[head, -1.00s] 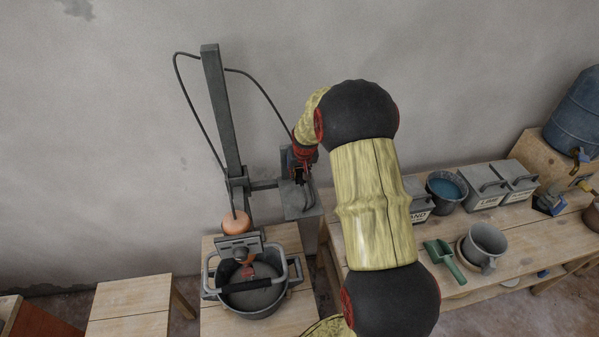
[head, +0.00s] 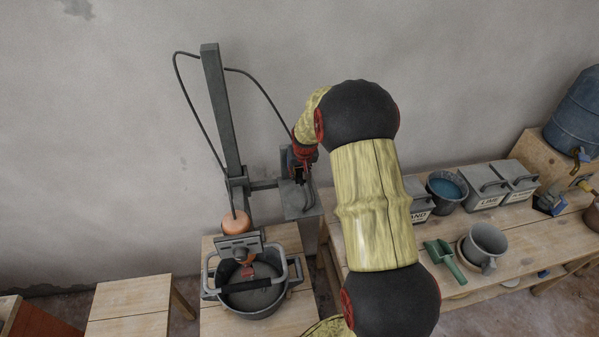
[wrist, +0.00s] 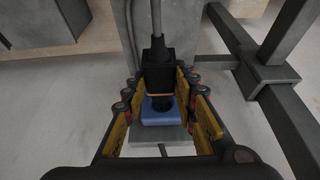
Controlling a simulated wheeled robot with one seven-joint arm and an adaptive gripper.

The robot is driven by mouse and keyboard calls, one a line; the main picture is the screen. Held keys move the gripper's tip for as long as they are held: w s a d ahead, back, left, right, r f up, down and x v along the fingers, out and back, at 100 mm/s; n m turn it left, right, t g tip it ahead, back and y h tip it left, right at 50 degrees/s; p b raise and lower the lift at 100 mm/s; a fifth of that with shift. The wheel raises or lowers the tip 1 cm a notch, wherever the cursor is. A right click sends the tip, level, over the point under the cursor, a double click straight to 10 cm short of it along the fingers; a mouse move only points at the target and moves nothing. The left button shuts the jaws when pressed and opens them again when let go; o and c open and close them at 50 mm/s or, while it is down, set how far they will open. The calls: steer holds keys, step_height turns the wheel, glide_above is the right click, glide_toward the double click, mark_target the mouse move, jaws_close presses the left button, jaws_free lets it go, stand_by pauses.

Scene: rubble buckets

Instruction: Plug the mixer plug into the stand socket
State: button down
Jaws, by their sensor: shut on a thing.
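My gripper (head: 302,168) is at the grey plate on the stand's side arm in the head view. In the wrist view my gripper (wrist: 158,82) is shut on the black mixer plug (wrist: 158,66), with a grey cable running up from it. The blue stand socket (wrist: 162,114) shows just past the plug, in line with it. The plug's lower end overlaps the socket in the picture; I cannot tell how deep it sits. The mixer (head: 236,224), with an orange body, hangs on the stand (head: 222,120) over a bucket.
The grey bucket (head: 292,284) stands on a wooden table below the mixer. The cable (head: 262,88) loops from the stand top to my gripper. A bench on the right holds a blue-filled bucket (head: 434,189), lidded boxes, a green scoop (head: 446,262) and a grey pot (head: 487,238).

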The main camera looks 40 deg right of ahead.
steer(key=shift+w, duration=0.15)
steer(key=shift+w+d, duration=0.35)
steer(key=shift+w, duration=0.25)
steer(key=shift+w+d, duration=0.3)
steer(key=shift+w, duration=0.3)
steer(key=shift+w+d+b, duration=0.1)
steer(key=shift+w+b, duration=0.1)
steer(key=shift+b, duration=0.15)
stand_by(0.8)
steer(key=c, duration=1.3)
jaws_free()
steer(key=shift+c, duration=0.2)
steer(key=v, duration=1.2)
